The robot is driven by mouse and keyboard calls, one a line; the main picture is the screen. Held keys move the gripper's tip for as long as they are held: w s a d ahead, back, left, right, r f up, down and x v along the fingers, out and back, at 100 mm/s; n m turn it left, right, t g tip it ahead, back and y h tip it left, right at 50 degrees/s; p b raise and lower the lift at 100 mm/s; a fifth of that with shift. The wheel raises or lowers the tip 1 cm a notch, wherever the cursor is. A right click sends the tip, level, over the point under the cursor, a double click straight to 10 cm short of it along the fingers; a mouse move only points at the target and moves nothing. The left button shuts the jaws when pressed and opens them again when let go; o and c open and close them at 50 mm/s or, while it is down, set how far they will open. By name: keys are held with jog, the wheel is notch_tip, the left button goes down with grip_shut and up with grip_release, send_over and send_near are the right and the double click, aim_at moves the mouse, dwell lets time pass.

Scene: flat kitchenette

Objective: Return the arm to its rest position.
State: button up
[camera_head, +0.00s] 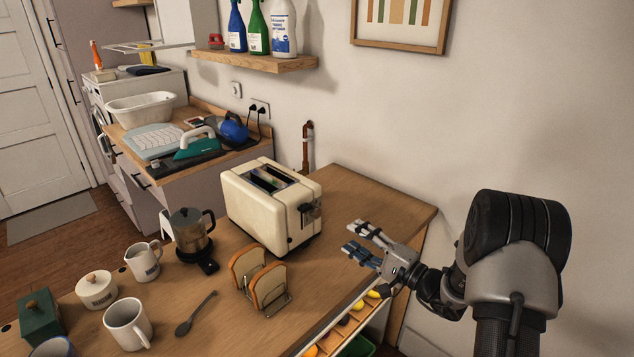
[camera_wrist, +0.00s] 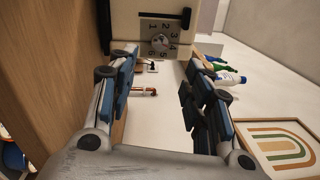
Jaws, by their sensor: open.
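My gripper (camera_head: 358,241) is open and empty. It is held out over the right end of the wooden counter (camera_head: 385,207), a short way to the right of the cream toaster (camera_head: 268,205), with a gap between them. In the wrist view, my open fingers (camera_wrist: 160,98) point toward the toaster's end face with its dial (camera_wrist: 160,38). Nothing is between the fingers. My arm reaches in from the right side of the head view.
A toast rack (camera_head: 262,284) with bread stands left of my gripper. An open drawer or shelf with fruit (camera_head: 345,322) is below the counter's front edge. The wall is behind.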

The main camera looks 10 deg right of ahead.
jog(key=s+a+r+n+g+y, duration=0.1)
jog(key=s+a+r+n+g, duration=0.3)
jog(key=s+a, duration=0.35)
jog(key=s+a+r+n+g+y, duration=0.1)
jog(key=s+a+r+n+g, duration=0.2)
jog(key=s+a+r+g, duration=0.4)
jog(key=s+a+f+n+g+h, duration=0.1)
jog(key=s+a+n+g+h, duration=0.2)
jog(key=s, duration=0.8)
jog(key=s+d+n+t+h, duration=0.2)
jog(key=s+d+t+h, duration=0.2)
jog(key=s+d+h, duration=0.6)
jog(key=shift+s, duration=0.9)
